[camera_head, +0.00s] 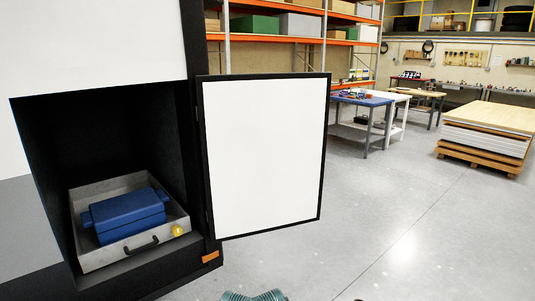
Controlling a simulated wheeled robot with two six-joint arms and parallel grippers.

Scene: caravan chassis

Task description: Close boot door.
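The boot door (263,150) is a white panel with a black frame. It stands wide open, swung out to the right of the boot opening (110,130), with its left edge at the black post. The dark compartment is fully exposed. Inside it a grey metal tray (110,258) with a black handle and a yellow round spot holds a blue case (128,216). The tray sits low in the opening; I cannot tell whether it sticks out. Neither of my grippers shows in the head view.
Grey floor (420,240) is clear to the right of the door. Orange-beamed shelving (300,38), a blue-topped table (360,98) and a pallet of stacked boards (485,138) stand farther back. A small teal ribbed shape (253,296) shows at the bottom edge.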

